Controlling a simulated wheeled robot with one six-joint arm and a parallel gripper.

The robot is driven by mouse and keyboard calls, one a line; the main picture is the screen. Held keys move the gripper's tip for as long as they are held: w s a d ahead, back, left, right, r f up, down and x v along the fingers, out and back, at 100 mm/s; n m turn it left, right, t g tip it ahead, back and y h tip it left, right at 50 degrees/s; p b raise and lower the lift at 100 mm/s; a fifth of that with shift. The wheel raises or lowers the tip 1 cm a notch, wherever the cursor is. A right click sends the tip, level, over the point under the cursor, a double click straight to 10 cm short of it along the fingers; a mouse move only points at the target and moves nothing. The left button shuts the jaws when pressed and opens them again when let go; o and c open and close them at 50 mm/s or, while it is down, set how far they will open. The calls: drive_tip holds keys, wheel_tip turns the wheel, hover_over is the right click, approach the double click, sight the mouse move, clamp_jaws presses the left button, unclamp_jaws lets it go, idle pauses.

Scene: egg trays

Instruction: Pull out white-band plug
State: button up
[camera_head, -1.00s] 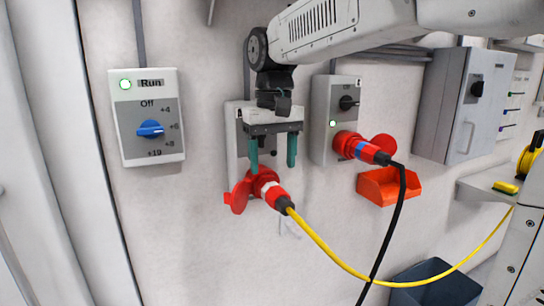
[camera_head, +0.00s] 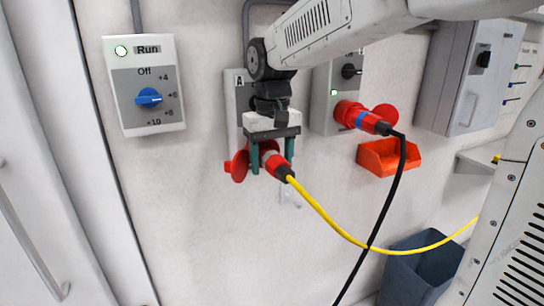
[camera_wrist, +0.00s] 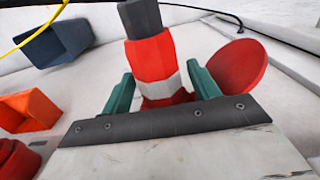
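The white-band plug (camera_head: 281,168) is red with a black end and a yellow cable. It sits in the red socket of the left box marked A. In the wrist view the plug (camera_wrist: 155,60) shows its pale band low between the fingers. My gripper (camera_head: 272,161) has come down around the plug, with one green finger on each side. In the wrist view my gripper (camera_wrist: 160,80) seems to leave narrow gaps beside the plug, so it looks open. The socket's red round lid (camera_wrist: 238,64) is swung aside, close to one finger.
A blue-band plug (camera_head: 373,122) with a black cable sits in the neighbouring box to the right. An orange bin (camera_head: 386,158) hangs below it. A dial box (camera_head: 148,85) is at the left. The yellow and black cables cross below, near a dark blue bin (camera_head: 418,268).

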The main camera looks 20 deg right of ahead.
sight(282, 165)
drive_tip(key=c, duration=1)
drive_tip(key=shift+s, duration=0.1)
drive_tip(key=shift+s, duration=2.3)
drive_tip(key=shift+s, duration=0.15)
drive_tip(key=shift+s, duration=2.95)
